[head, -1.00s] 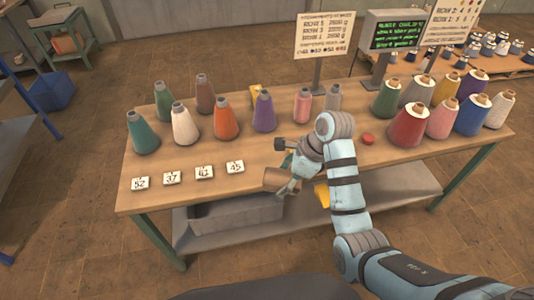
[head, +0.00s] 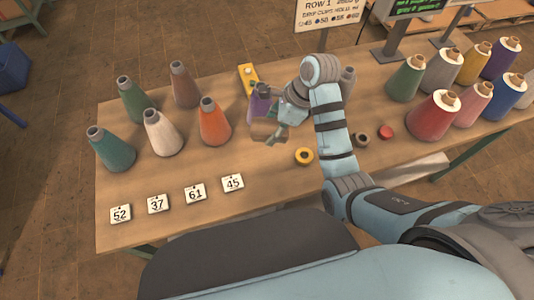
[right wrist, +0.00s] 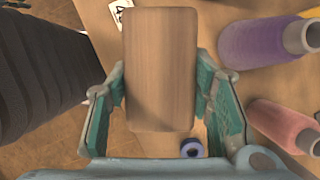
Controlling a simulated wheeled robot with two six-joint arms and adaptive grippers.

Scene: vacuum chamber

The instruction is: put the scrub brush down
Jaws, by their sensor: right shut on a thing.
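The scrub brush, seen as a plain wooden block (right wrist: 160,70), is held between the teal fingers of my right gripper (right wrist: 163,105) in the right wrist view. Its bristles are not visible. In the head view my right gripper (head: 268,133) is over the middle of the table (head: 270,190), in front of the purple cone. The brush is small there and partly hidden by the gripper. I cannot tell whether it touches the tabletop. My left gripper is out of view.
Thread cones, including an orange one (head: 214,122) and a purple one (head: 258,107), stand left of and behind my gripper. Number cards (head: 194,194) line the front left. Bare tabletop lies between cards and gripper.

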